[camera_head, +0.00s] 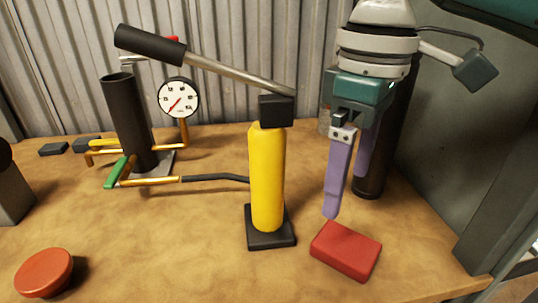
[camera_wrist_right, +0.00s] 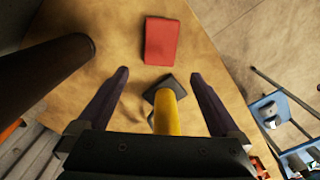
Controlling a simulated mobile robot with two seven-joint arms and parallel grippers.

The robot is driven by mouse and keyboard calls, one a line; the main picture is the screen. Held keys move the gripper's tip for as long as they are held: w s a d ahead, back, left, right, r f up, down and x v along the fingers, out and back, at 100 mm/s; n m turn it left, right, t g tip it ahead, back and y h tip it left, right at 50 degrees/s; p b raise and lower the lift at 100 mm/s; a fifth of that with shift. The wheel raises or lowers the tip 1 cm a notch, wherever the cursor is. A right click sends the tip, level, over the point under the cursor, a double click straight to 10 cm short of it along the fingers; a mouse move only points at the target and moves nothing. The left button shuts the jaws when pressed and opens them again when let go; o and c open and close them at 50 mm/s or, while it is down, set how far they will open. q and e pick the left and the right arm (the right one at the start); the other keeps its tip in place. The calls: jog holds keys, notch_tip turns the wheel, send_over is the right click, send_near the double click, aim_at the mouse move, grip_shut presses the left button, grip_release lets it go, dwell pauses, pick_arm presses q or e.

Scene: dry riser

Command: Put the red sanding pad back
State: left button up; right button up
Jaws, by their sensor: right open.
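The red sanding pad (camera_head: 346,250) is a flat rectangular block lying on the tan worktop, right of the yellow pump's black base. It also shows in the right wrist view (camera_wrist_right: 161,41), beyond the fingertips. My right gripper (camera_head: 347,194) points down with its purple fingers apart and nothing between them. It is above and behind the pad, not touching it. In the right wrist view the open fingers (camera_wrist_right: 160,74) lie on either side of the yellow pump's image. My left gripper is not in view.
The yellow hand pump (camera_head: 267,180) with its long black-handled lever stands left of my right gripper. A dark cylinder (camera_head: 370,185) stands close behind it. A pressure gauge (camera_head: 179,98), pipes and black tube stand back left. A red disc (camera_head: 44,272) lies front left.

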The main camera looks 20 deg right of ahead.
jog(key=s+a+f, duration=0.1)
jog(key=a, duration=0.1)
jog(key=s+a+f+y, duration=0.1)
jog(key=s+a+f, duration=0.1)
jog(key=a, duration=0.1)
jog(key=s+a+f+n+t+y, duration=0.1)
jog(key=s+a, duration=0.1)
jog(key=a, duration=0.1)
jog(key=shift+s+f, duration=0.25)
jog(key=shift+f, duration=0.1)
jog(key=s+d+f+m+t+h, duration=0.1)
jog(key=s+d+m, duration=0.4)
jog(key=s, duration=0.7)
jog(key=shift+d+f+t+h, duration=0.35)
jog(key=shift+f+t+h, duration=0.05)
jog(key=shift+f+t, duration=0.45)
jog(key=shift+a, duration=0.1)
